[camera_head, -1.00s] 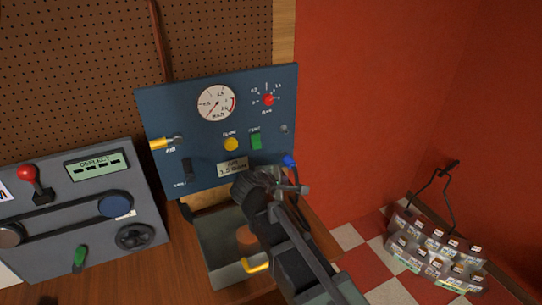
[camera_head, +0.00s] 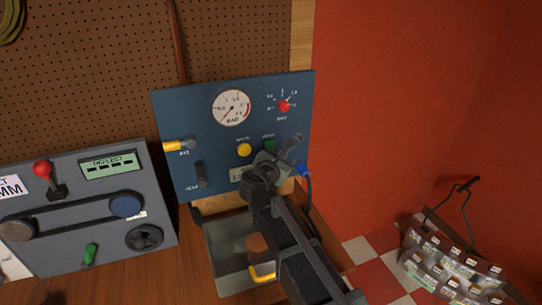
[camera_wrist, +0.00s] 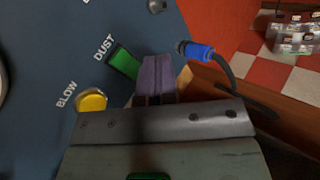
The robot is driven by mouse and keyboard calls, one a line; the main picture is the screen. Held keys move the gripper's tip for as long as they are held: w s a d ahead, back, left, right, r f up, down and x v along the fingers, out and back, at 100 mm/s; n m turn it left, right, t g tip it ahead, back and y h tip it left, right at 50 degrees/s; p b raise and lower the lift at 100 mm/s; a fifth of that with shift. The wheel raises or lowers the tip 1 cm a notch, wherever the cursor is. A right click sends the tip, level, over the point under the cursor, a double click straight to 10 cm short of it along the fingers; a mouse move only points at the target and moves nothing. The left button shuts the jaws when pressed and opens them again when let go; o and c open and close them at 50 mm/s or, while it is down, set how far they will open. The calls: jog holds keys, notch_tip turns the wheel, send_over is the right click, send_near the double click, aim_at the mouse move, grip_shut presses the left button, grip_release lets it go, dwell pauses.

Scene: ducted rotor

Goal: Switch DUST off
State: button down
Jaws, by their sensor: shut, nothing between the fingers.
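The blue panel (camera_head: 215,125) stands upright against the pegboard. The green DUST switch (camera_head: 269,143) sits on it, right of the yellow BLOW button (camera_head: 244,150). In the wrist view the green DUST rocker (camera_wrist: 124,62) lies under its label, just left of my shut fingers, with the yellow BLOW button (camera_wrist: 92,100) further left. My gripper (camera_head: 292,143) is shut and empty, in front of the panel at its lower right, close to the switch. In the wrist view my gripper (camera_wrist: 155,65) partly overlaps the switch's right side; I cannot tell whether they touch.
A blue connector with a hose (camera_head: 303,169) is at the panel's lower right, close to my gripper. A red knob (camera_head: 284,106) and a gauge (camera_head: 231,108) are above. A grey bin (camera_head: 226,270) stands below. A grey belt machine (camera_head: 75,235) is at left.

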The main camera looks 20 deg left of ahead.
aim_at(270, 148)
jog(key=w+a+f+b, duration=0.2)
jog(key=w+a+f, duration=0.1)
jog(key=w+a, duration=0.1)
jog(key=shift+w, duration=0.4)
jog(key=shift+b, duration=0.3)
dwell(1.4)
jog(key=shift+w+a+f, duration=0.15)
jog(key=shift+w+a, duration=0.1)
jog(key=shift+w+a+f+b, duration=0.2)
jog(key=shift+w+a+b, duration=0.15)
jog(key=shift+w+b, duration=0.05)
dwell(0.9)
jog(key=shift+w+a, duration=0.1)
jog(key=shift+a, duration=0.05)
dwell(0.9)
jog(key=shift+r, duration=0.1)
jog(key=shift+s+d+r+p, duration=0.15)
jog(key=shift+s+d+p, duration=0.15)
jog(key=shift+s+d, duration=0.25)
